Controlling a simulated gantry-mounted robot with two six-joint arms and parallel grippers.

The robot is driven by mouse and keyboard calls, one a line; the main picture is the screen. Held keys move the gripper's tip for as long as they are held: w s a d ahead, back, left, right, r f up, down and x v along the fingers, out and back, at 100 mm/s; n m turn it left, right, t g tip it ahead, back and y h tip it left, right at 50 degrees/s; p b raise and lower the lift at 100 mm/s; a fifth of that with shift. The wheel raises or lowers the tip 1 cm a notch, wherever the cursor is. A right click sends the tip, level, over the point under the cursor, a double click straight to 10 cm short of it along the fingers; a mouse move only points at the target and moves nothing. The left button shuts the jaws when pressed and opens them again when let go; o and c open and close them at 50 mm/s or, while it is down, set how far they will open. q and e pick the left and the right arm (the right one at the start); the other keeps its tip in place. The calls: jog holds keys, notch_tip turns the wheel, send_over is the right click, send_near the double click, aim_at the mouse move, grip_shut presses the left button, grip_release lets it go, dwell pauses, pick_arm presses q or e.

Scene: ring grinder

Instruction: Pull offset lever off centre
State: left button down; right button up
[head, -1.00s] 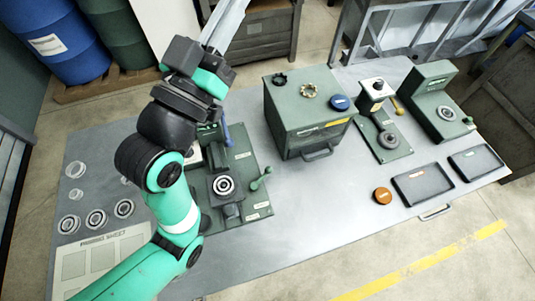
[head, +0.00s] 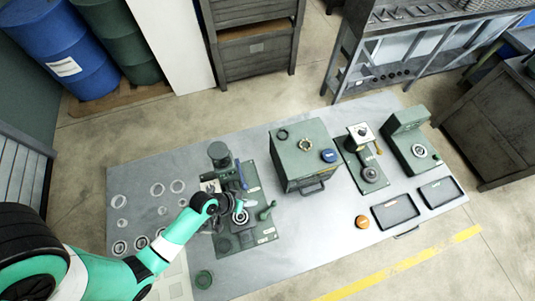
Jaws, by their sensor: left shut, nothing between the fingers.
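The green ring grinder (head: 258,236) stands on the left half of the grey table. It has a blue-handled lever (head: 242,177) at its back and a green lever with a round knob (head: 266,212) at its right. I cannot tell which of these is the offset lever. A round metal ring or chuck (head: 240,216) sits near its middle. My left gripper (head: 232,204) is shut and empty, over the grinder close to this round part. The arm and gripper hide part of the grinder. Whether the fingers touch a lever is too small to tell. My right gripper is out of view.
A green box (head: 305,172) with rings on top stands right of the grinder. Beyond it are a small press (head: 367,172) and a gauge stand (head: 408,145). Two dark trays (head: 394,211) and an orange disc (head: 362,221) lie at the front right.

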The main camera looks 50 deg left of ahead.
aim_at(269, 210)
pick_arm(q)
jog(key=b+x, duration=0.5)
jog(key=x, duration=0.1)
jog(key=shift+s+a+f+b, duration=0.1)
jog(key=shift+f+b, duration=0.1)
jog(key=shift+b, duration=0.2)
jog(key=b+x, duration=0.1)
jog(key=x, duration=0.2)
jog(key=shift+w+r, duration=0.1)
jog(key=shift+w, duration=0.15)
jog(key=shift+w+f, duration=0.2)
jog(key=shift+f, duration=0.1)
